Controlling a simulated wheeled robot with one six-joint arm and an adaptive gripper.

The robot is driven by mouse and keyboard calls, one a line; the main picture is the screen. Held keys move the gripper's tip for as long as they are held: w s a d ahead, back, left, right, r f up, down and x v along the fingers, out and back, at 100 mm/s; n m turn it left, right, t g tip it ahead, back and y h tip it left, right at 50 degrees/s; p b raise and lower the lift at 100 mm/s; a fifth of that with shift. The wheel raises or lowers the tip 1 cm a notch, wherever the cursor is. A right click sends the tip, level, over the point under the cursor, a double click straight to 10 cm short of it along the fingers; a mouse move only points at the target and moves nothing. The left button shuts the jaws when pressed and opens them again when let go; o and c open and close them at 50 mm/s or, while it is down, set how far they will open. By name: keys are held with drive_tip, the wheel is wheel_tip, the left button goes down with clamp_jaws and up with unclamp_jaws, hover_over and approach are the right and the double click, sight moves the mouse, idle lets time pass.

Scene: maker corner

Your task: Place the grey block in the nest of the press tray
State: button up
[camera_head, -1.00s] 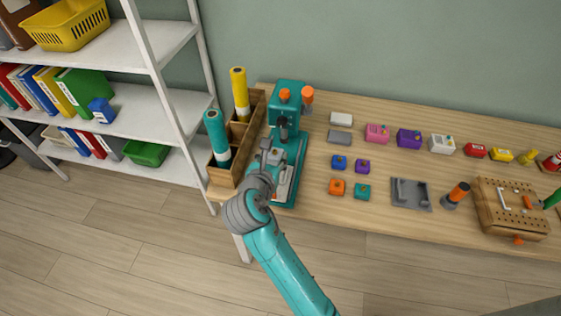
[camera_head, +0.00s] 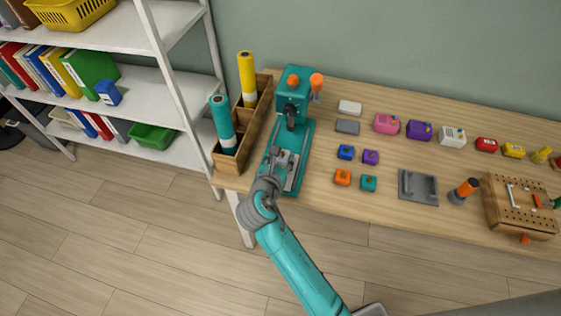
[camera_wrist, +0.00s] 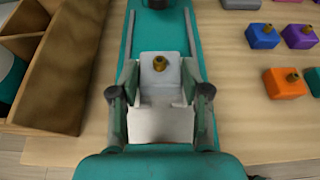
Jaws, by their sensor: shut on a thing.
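The grey block (camera_wrist: 160,74), with a brass knob on top, is between the fingers of my gripper (camera_wrist: 161,80) in the wrist view. My gripper is shut on it. In the head view my gripper (camera_head: 284,160) is over the teal base (camera_head: 302,150) of the press, in front of its upright column (camera_head: 292,90). The pale press tray (camera_wrist: 160,124) shows below the block, between the fingers. The nest is hidden by the block and fingers, and I cannot tell whether the block touches it.
A wooden divided box (camera_head: 240,150) with teal and yellow rolls stands close left of the press. Small blue, purple, orange (camera_head: 343,177) and teal blocks sit to the right. A grey fixture (camera_head: 418,188) and a pegboard box (camera_head: 520,207) lie farther right.

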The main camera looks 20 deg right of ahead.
drive_tip(key=shift+f, duration=0.8)
drive_tip(key=shift+f, duration=0.15)
drive_tip(key=o, duration=1.3)
drive_tip(key=shift+c, duration=0.2)
drive_tip(key=shift+r, duration=0.2)
drive_tip(key=v, duration=1.2)
drive_tip(key=shift+f, duration=0.15)
